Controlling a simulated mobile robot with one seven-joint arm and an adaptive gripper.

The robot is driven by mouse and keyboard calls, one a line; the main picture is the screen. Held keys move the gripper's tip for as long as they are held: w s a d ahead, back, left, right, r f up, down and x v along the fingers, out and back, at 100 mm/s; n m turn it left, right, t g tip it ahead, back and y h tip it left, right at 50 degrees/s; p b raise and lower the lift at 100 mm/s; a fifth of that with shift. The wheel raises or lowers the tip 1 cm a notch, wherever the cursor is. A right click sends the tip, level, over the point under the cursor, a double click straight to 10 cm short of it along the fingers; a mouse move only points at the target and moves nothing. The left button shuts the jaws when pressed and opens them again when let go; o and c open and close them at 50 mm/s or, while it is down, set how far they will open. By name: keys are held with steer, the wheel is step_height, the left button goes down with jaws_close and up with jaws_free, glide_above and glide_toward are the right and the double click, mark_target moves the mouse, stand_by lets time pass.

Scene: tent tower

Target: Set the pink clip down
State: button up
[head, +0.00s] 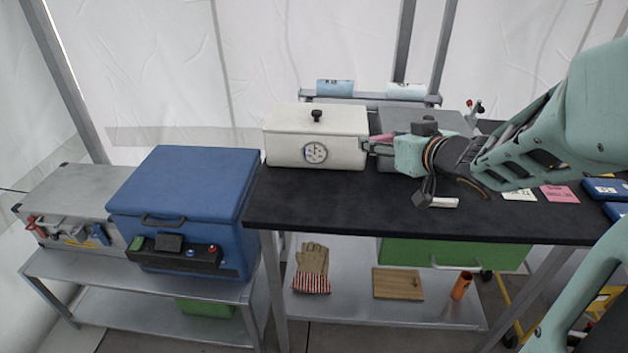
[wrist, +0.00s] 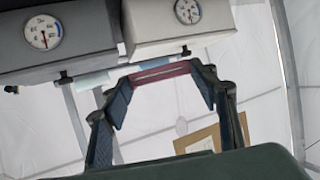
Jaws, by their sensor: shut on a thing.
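The pink clip (wrist: 160,73) shows in the wrist view as a pink bar spanning the gap between my fingertips. My gripper (wrist: 162,78) is shut on it. In the head view my gripper (head: 370,146) is over the back part of the black table top (head: 330,205), just right of the white box with a round gauge (head: 290,150). There the clip is small and mostly hidden by my fingers. I cannot tell how high it is above the table.
A grey box (head: 440,120) stands behind my gripper. The front left of the table top is clear. A blue cooler (head: 185,195) stands left on a lower bench.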

steer(key=s+a+f+n+g+y+b, duration=0.1)
steer(key=s+a+f+n+y, duration=0.15)
steer(key=s, duration=0.25)
steer(key=s+a+f+n+g+y+b, duration=0.1)
steer(key=s+a+f+n+y, duration=0.15)
steer(key=s, duration=0.35)
steer(key=b, duration=0.5)
glide_above(327, 207)
steer(key=s, duration=0.1)
steer(key=shift+m+g+h, duration=0.3)
steer(key=shift+h, duration=0.1)
steer(key=f, duration=0.8)
steer(key=shift+d+f, duration=0.3)
steer(key=shift+w+a+f, duration=0.15)
steer(key=shift+w+f, duration=0.05)
steer(key=shift+f, duration=0.1)
steer(key=shift+w+a+f+b, duration=0.15)
steer(key=shift+f+b, duration=0.3)
steer(key=shift+f, duration=0.45)
steer(key=shift+w+f+b, duration=0.1)
steer(key=shift+f+b, duration=0.3)
steer(key=shift+f, duration=0.45)
steer(key=shift+f, duration=0.25)
steer(key=o, duration=0.8)
steer(key=shift+c, duration=0.2)
